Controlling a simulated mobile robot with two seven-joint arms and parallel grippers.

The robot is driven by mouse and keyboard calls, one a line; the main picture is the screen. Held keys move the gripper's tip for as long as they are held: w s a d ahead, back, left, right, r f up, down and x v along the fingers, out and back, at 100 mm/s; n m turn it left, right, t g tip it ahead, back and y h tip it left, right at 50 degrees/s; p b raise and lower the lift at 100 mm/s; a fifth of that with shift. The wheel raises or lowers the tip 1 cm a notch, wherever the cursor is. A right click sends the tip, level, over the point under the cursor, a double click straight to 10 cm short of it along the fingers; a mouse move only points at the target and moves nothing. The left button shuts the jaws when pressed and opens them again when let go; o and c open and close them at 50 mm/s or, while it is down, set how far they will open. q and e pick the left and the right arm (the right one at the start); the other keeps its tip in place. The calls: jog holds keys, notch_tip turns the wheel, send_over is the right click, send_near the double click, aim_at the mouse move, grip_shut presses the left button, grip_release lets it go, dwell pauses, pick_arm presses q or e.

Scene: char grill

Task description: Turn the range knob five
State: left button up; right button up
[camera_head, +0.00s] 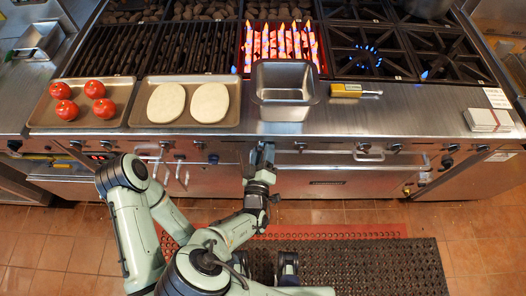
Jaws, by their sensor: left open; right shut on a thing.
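The range's front panel (330,158) carries a row of knobs, among them one knob (300,147) just right of my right gripper and one (200,145) to its left. I cannot read any numbers on them. My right gripper (264,151) is at the panel below the metal pan, shut on a range knob that its fingers hide. My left arm (130,215) bends at the left and folds back under my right arm. I cannot make out its gripper behind the arm links.
A metal pan (285,112) stands on the front ledge before a flaming burner (282,45). Left of it are a tray (150,122) with two pale patties and a tray (38,118) with several tomatoes. A yellow-handled tool (346,90) lies to the right. A dark mat (390,265) covers the floor.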

pick_arm(q)
jog(key=w+f+t+b, duration=0.1)
jog(key=w+f+b, duration=0.2)
jog(key=f+b, duration=0.5)
jog(key=shift+w+a+t+b, duration=0.3)
jog(key=shift+w+a+b, duration=0.1)
jog(key=shift+b, duration=0.2)
pick_arm(e)
jog(key=shift+d+r+m+g+y, duration=0.15)
jog(key=shift+m+y, duration=0.2)
jog(key=shift+m, duration=2.25)
jog(key=shift+d+m+g+y, duration=0.15)
jog(key=shift+m+y, duration=0.25)
jog(key=shift+m, duration=2.2)
jog(key=shift+d+r+m+g+y, duration=0.1)
jog(key=shift+m+g+y, duration=0.2)
jog(key=shift+m, duration=2.3)
pick_arm(q)
jog(key=shift+f, duration=0.1)
pick_arm(e)
jog(key=o, duration=1)
jog(key=shift+w, duration=0.1)
jog(key=shift+o, duration=0.2)
pick_arm(q)
jog(key=shift+s, duration=0.1)
